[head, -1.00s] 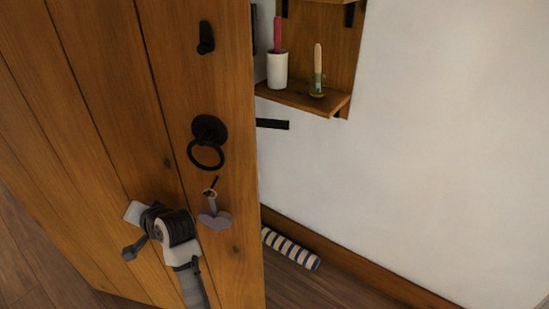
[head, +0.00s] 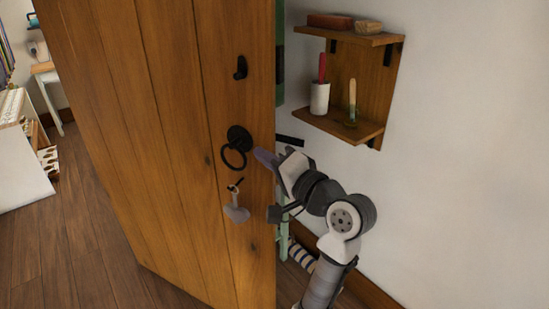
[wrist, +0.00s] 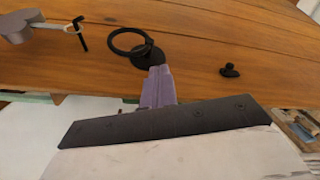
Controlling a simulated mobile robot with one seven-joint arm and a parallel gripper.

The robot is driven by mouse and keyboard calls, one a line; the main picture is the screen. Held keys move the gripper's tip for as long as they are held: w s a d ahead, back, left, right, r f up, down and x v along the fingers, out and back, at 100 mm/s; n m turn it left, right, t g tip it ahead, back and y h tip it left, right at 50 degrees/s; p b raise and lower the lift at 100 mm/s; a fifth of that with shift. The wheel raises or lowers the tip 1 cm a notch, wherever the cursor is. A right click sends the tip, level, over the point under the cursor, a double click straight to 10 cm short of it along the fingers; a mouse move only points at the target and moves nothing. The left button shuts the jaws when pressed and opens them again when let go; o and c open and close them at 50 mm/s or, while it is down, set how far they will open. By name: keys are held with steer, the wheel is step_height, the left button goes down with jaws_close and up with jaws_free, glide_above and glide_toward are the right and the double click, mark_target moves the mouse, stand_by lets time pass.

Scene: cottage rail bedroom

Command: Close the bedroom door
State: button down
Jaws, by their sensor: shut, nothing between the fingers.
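The wooden plank bedroom door (head: 165,150) stands open, and its free edge is toward the right in the head view. A black ring handle (head: 235,150) hangs on its face, with a key and heart-shaped tag (head: 236,212) below it. My gripper (head: 262,158) is at the door's free edge, right of the ring handle. In the wrist view its purple fingers (wrist: 158,86) are shut and empty, with their tips close to the round plate of the ring handle (wrist: 146,54). I cannot tell whether they touch the door.
A wooden wall shelf (head: 345,125) with a white pot and a small jar is behind and right of my arm. A striped roll (head: 302,254) lies on the floor by the wall. At the left, a white unit (head: 22,150) stands beyond open wooden floor.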

steer(key=s+d+f+m+g, duration=0.1)
steer(key=s+d+f+m, duration=0.15)
steer(key=d, duration=0.25)
steer(key=f+p+x, duration=0.1)
steer(key=p+x, duration=0.1)
steer(key=x, duration=0.8)
steer(key=shift+n, duration=0.45)
steer(key=shift+d, duration=0.1)
